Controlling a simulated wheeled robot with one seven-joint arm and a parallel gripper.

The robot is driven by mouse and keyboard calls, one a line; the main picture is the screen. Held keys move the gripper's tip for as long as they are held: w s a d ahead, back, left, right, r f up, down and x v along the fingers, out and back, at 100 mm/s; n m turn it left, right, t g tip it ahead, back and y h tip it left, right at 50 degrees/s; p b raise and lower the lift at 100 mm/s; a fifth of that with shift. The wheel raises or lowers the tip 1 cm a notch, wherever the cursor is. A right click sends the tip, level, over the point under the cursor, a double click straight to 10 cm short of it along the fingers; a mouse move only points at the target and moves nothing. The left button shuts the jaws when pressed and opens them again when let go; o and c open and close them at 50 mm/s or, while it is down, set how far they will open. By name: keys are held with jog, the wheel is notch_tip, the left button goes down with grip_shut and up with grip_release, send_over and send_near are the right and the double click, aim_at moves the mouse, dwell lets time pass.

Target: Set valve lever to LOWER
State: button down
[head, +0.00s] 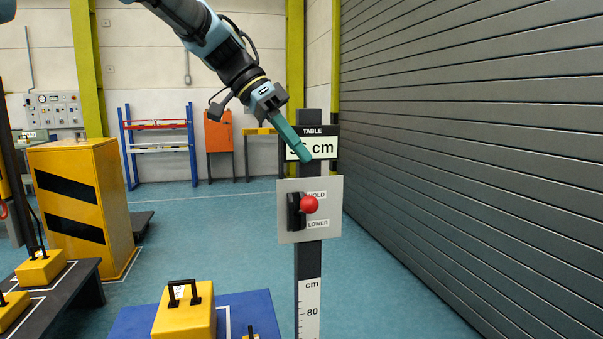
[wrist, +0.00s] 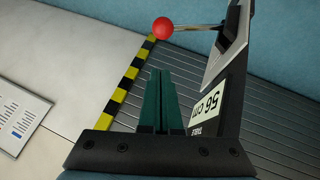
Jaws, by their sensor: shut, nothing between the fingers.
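The valve lever has a red ball knob (head: 309,204) on a grey plate (head: 290,232) fixed to a dark post (head: 309,262). HOLD is printed above the knob and LOWER below it. The knob sits between the two words, a little nearer HOLD. In the wrist view the red knob (wrist: 163,28) is on a thin metal rod, ahead of my fingers. My gripper (head: 305,158) is above the lever, in front of the table sign. In the wrist view its green fingers (wrist: 161,72) are together and empty, apart from the knob.
A blue platform (head: 244,305) with yellow weights (head: 185,318) lies at lower left. A grey slatted shutter (head: 470,130) runs along the right. Blue floor (head: 400,290) is clear beside the post.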

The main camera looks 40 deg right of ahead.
aim_at(304, 209)
jog(key=shift+s+a+f+p, duration=0.1)
jog(key=shift+s+f+p, duration=0.15)
jog(key=shift+f, duration=0.6)
jog(key=shift+s+a+f+p, duration=0.1)
jog(key=shift+s+f, duration=0.2)
jog(key=shift+f, duration=0.55)
jog(key=shift+s+f+p, duration=0.2)
jog(key=shift+s+f, duration=0.05)
jog(key=shift+f, duration=0.6)
jog(key=shift+f, duration=0.1)
